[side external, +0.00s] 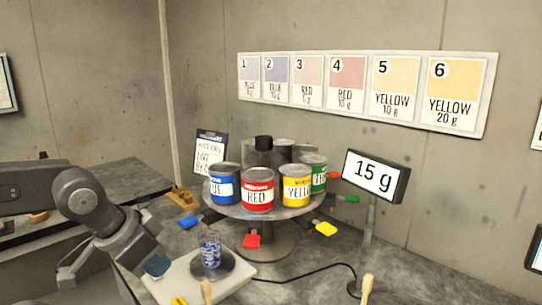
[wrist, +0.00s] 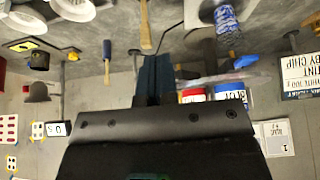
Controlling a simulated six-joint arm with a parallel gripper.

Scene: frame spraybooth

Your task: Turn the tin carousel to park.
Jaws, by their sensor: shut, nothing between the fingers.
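The tin carousel (side external: 275,214) is a round grey turntable on a pedestal. A blue tin (side external: 222,188), a red tin (side external: 258,192) and a yellow tin (side external: 296,187) face the camera, with a green tin (side external: 319,176) at the right. Grey tins (side external: 283,152) stand behind, around a dark central knob (side external: 263,143). Coloured tabs stick out below the rim, including a red tab (side external: 251,240) in front. My gripper (side external: 156,266) is shut and empty, left of and in front of the carousel, apart from it. In the wrist view its fingers (wrist: 155,72) are together. No park mark is discernible.
A cup with blue contents (side external: 210,249) stands on the scale (side external: 238,274) between my gripper and the carousel. The 15 g display (side external: 375,177) stands on a post at right. A cable (side external: 310,270) crosses the table.

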